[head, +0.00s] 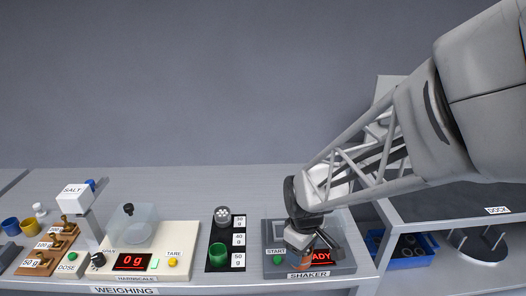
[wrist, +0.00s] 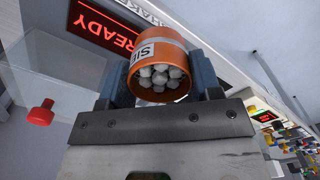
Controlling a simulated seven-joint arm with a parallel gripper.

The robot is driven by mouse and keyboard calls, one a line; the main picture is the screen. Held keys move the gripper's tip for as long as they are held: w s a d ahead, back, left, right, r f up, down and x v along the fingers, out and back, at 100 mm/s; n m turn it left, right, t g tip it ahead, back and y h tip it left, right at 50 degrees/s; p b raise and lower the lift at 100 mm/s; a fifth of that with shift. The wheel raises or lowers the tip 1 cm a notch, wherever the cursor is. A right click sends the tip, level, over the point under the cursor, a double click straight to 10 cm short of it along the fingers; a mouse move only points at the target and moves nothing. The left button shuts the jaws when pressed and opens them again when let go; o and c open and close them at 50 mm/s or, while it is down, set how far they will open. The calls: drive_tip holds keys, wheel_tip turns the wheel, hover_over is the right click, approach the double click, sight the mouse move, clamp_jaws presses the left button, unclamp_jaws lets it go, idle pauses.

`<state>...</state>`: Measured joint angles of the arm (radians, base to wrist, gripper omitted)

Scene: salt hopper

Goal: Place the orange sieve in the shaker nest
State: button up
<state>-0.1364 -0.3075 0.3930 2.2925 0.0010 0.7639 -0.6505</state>
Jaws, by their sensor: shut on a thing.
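The orange sieve (wrist: 160,62) is a small open cup with several pale grey balls inside and a partly visible label. My gripper (wrist: 162,85) is shut on it, with one dark jaw on each side. In the head view my gripper (head: 304,250) is low over the shaker (head: 345,267), and only a bit of orange (head: 303,263) shows below it. The shaker's red READY display (wrist: 105,25) lies beside the sieve in the wrist view. The shaker nest is hidden behind my gripper in the head view, and I cannot tell if the sieve touches it.
A clear cover with a red knob (wrist: 41,112) is close on the left in the wrist view. Left of the shaker, a black rack (head: 213,267) holds a green cup (head: 218,256) and a grey ball-filled cup (head: 222,214). The balance (head: 185,240) and salt hopper (head: 72,197) are farther left.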

drive_tip(key=w, duration=0.5)
drive_tip(key=w+a+f, duration=0.1)
drive_tip(key=w, duration=0.4)
drive_tip(key=w+a, duration=0.1)
drive_tip(key=w, duration=0.4)
drive_tip(key=shift+w+f, duration=0.1)
drive_tip(key=shift+f, duration=0.1)
drive_tip(key=shift+f, duration=0.1)
drive_tip(key=shift+f, duration=1.65)
drive_tip(key=shift+f, duration=0.15)
drive_tip(key=o, duration=1)
drive_tip(key=shift+c, duration=0.2)
wheel_tip(320, 180, up, 12)
drive_tip(key=shift+r, duration=0.2)
